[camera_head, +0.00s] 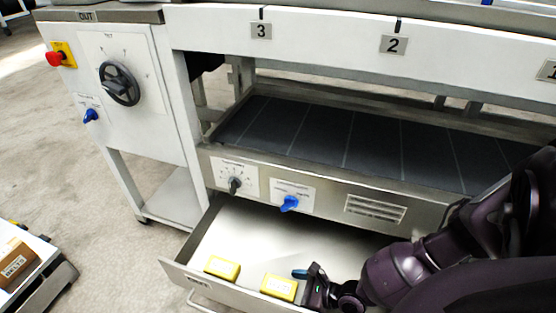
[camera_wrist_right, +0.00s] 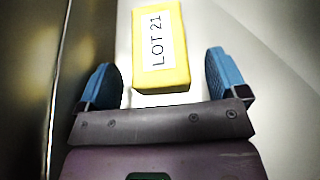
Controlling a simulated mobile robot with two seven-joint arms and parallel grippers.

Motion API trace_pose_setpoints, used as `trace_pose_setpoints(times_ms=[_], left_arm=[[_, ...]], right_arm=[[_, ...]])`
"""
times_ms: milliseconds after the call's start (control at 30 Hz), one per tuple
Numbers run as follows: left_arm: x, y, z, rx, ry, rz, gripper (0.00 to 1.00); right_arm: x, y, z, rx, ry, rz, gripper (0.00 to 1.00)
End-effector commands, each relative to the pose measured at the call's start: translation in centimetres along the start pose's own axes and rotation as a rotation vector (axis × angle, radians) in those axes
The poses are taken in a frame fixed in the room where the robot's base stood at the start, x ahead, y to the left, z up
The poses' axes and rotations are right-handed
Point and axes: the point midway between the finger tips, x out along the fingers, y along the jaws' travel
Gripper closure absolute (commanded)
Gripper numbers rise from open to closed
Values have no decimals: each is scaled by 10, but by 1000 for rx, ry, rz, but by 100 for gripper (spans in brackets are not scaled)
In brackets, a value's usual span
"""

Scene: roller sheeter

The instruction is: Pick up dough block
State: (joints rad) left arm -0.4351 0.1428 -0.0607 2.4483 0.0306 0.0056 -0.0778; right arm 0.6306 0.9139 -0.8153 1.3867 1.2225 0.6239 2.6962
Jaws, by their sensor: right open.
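Two yellow dough blocks with pale labels lie in the open drawer (camera_head: 222,225) in the head view, the left block (camera_head: 222,267) and the right block (camera_head: 279,287). My right gripper (camera_head: 306,279) is low in the drawer, just to the right of the right block. In the right wrist view, a yellow block (camera_wrist_right: 160,75) labelled "LOT 21" lies ahead of the palm, between the lines of the two blue fingers. The fingers are apart, with gaps on both sides of the block. My left gripper is not in view.
Above the drawer are a dark knob (camera_head: 235,186), a blue knob (camera_head: 289,203) and a dark shelf (camera_head: 325,140). A control panel (camera_head: 120,90) with a red button stands at the left. A cart with a brown labelled box (camera_head: 14,262) is at the lower left.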

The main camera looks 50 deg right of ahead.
Motion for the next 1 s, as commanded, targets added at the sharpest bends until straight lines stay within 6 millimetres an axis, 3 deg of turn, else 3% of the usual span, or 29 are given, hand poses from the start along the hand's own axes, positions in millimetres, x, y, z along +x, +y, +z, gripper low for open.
trace_pose_setpoints(times_ms=[233,633,1000], left_arm=[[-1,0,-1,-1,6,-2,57],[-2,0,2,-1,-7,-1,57],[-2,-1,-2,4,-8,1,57]], right_arm=[[1,0,0,0,-1,0,8],[1,0,0,1,-1,0,70],[-2,0,11,1,-5,-1,70]])
